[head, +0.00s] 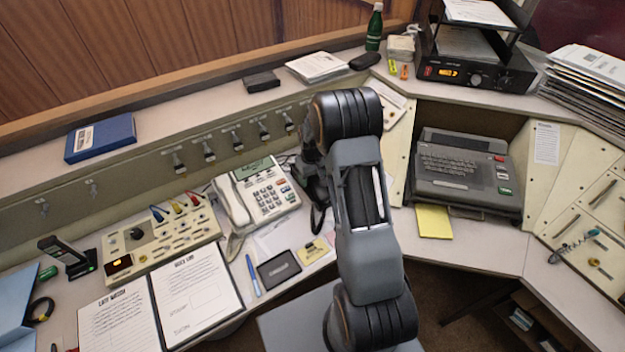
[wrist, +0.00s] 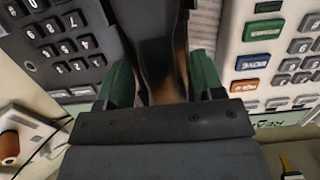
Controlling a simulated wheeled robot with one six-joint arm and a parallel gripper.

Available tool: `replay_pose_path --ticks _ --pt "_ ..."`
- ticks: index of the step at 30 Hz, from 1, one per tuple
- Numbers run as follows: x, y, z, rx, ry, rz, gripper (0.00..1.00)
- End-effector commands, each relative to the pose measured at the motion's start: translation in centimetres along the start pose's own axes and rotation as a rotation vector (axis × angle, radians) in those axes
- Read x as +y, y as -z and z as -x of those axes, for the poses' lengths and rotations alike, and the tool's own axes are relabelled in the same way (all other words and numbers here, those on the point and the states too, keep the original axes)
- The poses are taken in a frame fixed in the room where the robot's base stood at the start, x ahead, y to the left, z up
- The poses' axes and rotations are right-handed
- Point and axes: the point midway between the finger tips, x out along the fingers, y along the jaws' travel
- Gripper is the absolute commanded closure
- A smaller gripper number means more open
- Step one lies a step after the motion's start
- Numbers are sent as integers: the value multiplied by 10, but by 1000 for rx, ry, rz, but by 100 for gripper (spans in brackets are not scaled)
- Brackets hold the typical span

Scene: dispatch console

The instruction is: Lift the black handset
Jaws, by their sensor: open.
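The black handset (wrist: 150,30) runs down the middle of the wrist view, between the two green fingers of my gripper (wrist: 162,76). My gripper is open, with a finger on either side of the handset; I cannot tell whether either finger touches it. The black keypad phone (wrist: 62,45) lies to its left in the wrist view. In the head view my arm hides the gripper and most of the black phone; only dark parts and a black cord (head: 318,222) show left of the arm.
A cream phone (head: 265,192) with its own cream handset (head: 231,200) stands close by on the left; its keys (wrist: 262,62) show at right in the wrist view. A grey keyboard machine (head: 468,172) sits right. A notepad, pen and open binder (head: 190,292) lie in front.

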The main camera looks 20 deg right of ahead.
Motion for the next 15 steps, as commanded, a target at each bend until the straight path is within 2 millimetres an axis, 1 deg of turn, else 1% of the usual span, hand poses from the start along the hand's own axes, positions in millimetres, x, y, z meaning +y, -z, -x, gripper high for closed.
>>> replay_pose_path --ticks 7,15 --pt "0 0 -1 1 0 0 38" --pt "0 0 -1 1 0 0 64"
